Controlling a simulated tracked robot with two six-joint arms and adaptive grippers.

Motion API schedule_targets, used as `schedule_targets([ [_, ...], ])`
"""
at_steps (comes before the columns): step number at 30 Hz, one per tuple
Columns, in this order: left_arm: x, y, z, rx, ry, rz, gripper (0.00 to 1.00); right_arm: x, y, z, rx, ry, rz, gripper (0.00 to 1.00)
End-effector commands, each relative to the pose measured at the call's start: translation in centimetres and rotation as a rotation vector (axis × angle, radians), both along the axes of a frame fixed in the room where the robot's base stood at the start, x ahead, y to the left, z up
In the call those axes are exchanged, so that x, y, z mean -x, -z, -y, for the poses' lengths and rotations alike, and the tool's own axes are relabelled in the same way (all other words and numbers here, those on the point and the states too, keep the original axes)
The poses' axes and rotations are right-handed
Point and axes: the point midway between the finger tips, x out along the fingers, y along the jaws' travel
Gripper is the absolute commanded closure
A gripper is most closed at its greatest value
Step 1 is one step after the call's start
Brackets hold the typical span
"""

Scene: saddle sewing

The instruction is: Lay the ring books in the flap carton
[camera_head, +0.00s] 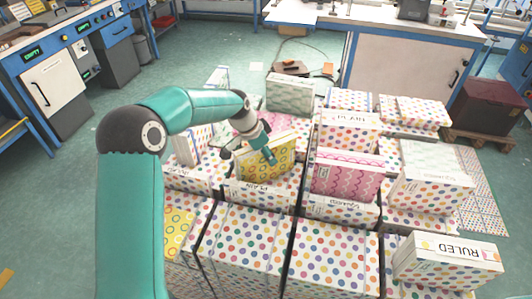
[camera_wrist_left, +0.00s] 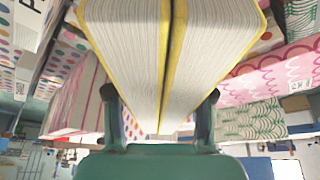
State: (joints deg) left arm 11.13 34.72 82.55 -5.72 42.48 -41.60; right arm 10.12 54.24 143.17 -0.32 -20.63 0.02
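My left gripper (camera_head: 258,142) is over the middle left of the stacks, its fingers at a yellow book with a ring pattern (camera_head: 272,158), which stands tilted above a white dotted box marked PLAIN (camera_head: 258,193). In the left wrist view two page blocks with yellow cover edges (camera_wrist_left: 165,50) stand side by side between the fingers (camera_wrist_left: 160,108), which press on their outer sides. More yellow ring pattern (camera_head: 183,228) shows at the lower left, partly behind my arm. I cannot tell which box is the flap carton. My right gripper is not in view.
A pink wavy-patterned stack (camera_head: 347,172) stands close on the right. A box marked RULED (camera_head: 446,262) is at the lower right. Dotted boxes crowd the middle, with narrow gaps. Workbenches (camera_head: 75,45) stand behind, and the green floor (camera_head: 60,200) at the left is clear.

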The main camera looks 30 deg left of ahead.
Motion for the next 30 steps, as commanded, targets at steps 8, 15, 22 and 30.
schedule_targets([
  [8,0.0,0.0,0.0,0.000,0.000,0.000,0.29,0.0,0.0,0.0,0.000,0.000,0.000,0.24],
  [15,0.2,-0.7,-0.2,-0.001,-0.001,0.003,0.29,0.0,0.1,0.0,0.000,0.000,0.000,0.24],
  [22,1.3,-4.0,-0.9,-0.001,-0.002,0.007,0.29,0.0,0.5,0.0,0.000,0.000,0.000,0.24],
  [30,3.1,-8.9,-1.9,0.000,-0.002,0.005,0.29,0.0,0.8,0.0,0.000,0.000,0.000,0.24],
])
